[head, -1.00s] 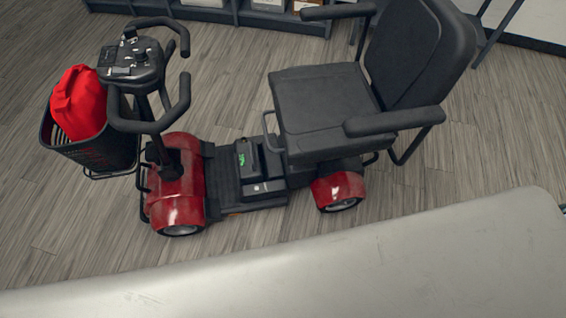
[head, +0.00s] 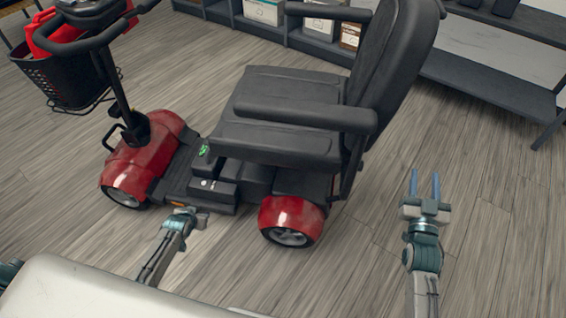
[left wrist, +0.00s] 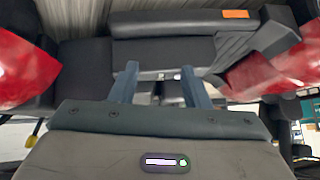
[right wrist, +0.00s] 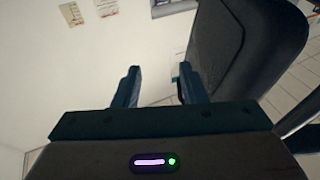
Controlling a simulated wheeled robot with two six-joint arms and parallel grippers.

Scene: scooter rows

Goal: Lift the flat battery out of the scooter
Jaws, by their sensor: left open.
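The scooter (head: 145,155) stands on the floor with a red body and black seat. A low black box (head: 213,190) with pale marks, which looks like the battery, sits on its deck below the seat. Behind it a dark part with a green light (head: 204,150) shows. My left gripper (head: 185,212) is beside the deck, just on the near side of the box. In the left wrist view my left gripper (left wrist: 158,82) is open and empty, with the box (left wrist: 150,50) beyond its fingers. My right gripper (head: 425,185) is open and empty, behind the seat, well away from the box.
The seat's armrest (head: 290,112) overhangs close behind the box. The red rear fender (head: 290,213) stands right of my left gripper. The floor at right is clear.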

